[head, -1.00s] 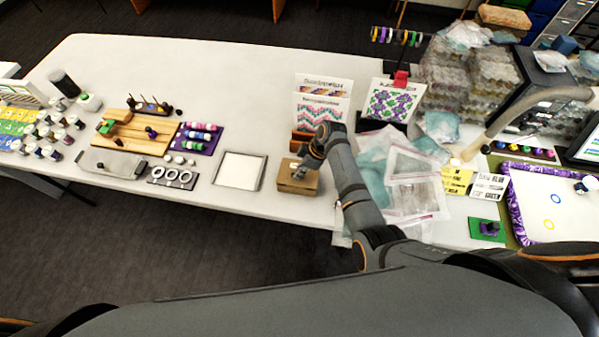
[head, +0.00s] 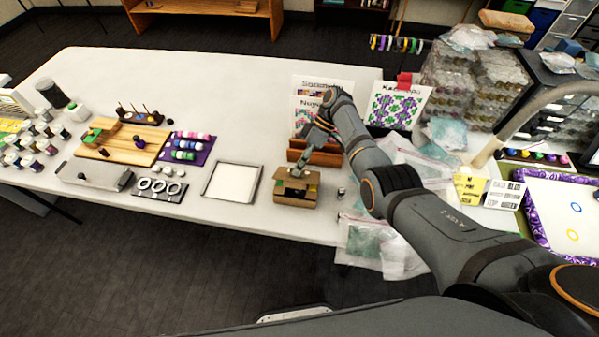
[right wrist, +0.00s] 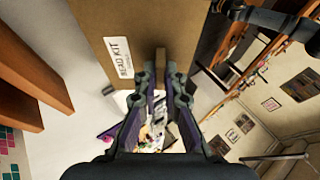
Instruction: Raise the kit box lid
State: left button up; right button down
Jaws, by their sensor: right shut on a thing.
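The kit box (head: 296,200) is a small brown box near the table's front edge in the head view. It is open, and coloured contents show inside. Its lid (right wrist: 175,22) is a brown panel with a white "BEAD KIT" label (right wrist: 119,57) in the right wrist view. The lid is tilted up from the box; its exact angle is hard to tell. My right gripper (right wrist: 160,78) is shut on the small tab at the lid's edge. In the head view this gripper (head: 302,172) is above the box and partly covers the lid. My left gripper is out of view.
A wooden card stand (head: 318,155) with pattern cards is close behind the box. A white framed tray (head: 232,182) lies to the left. Plastic bags (head: 372,240) lie to the right. The table (head: 220,110) is clear behind the tray.

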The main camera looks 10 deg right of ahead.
dwell(0.3)
jog(key=c, duration=1.4)
grip_release()
jog(key=shift+c, duration=0.2)
jog(key=v, duration=0.7)
jog(key=shift+r, duration=0.15)
